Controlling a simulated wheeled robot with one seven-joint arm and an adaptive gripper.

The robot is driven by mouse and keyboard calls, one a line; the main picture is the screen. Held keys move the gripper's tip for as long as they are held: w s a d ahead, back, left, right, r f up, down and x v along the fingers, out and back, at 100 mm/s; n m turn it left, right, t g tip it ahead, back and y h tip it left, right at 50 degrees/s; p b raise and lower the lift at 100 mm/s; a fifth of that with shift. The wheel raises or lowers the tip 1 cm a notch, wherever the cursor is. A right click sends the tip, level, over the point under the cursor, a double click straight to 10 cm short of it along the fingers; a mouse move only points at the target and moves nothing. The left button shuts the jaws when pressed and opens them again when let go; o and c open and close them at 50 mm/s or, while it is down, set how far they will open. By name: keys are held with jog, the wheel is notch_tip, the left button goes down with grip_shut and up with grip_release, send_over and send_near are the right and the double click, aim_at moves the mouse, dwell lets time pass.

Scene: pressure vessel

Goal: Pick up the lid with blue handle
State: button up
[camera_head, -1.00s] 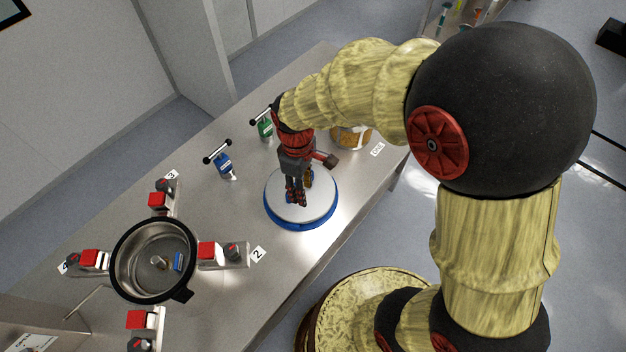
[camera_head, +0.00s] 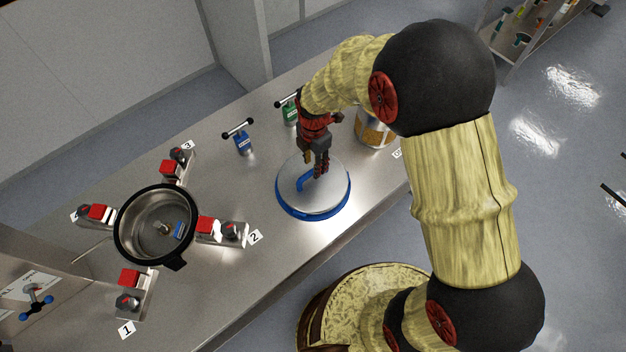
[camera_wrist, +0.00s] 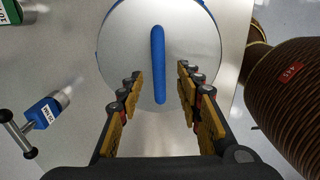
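The lid (camera_head: 328,200) is a round silver disc with a blue rim, lying flat on the steel table. Its blue bar handle (camera_head: 306,183) stands up from the middle. In the wrist view the handle (camera_wrist: 158,65) runs lengthwise, in line with the gap between the fingers, on the lid (camera_wrist: 120,40). My gripper (camera_head: 319,172) is over the lid, beside the handle in the head view. In the wrist view my gripper (camera_wrist: 160,88) is open, with fingers spread apart on either side of the handle line.
An open pot (camera_head: 122,222) with a black rim stands left, ringed by several red-topped clamps (camera_head: 206,226). A blue T-handled tool (camera_head: 243,145) and a green one (camera_head: 290,112) stand behind the lid. A labelled canister (camera_head: 374,130) is close behind my gripper.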

aim_at(312, 170)
notch_tip(312, 170, down, 5)
jog(key=shift+a+f+b, duration=0.15)
jog(key=shift+b, duration=0.35)
jog(key=c, duration=0.3)
grip_shut()
dwell(0.6)
jog(key=shift+w+r, duration=0.2)
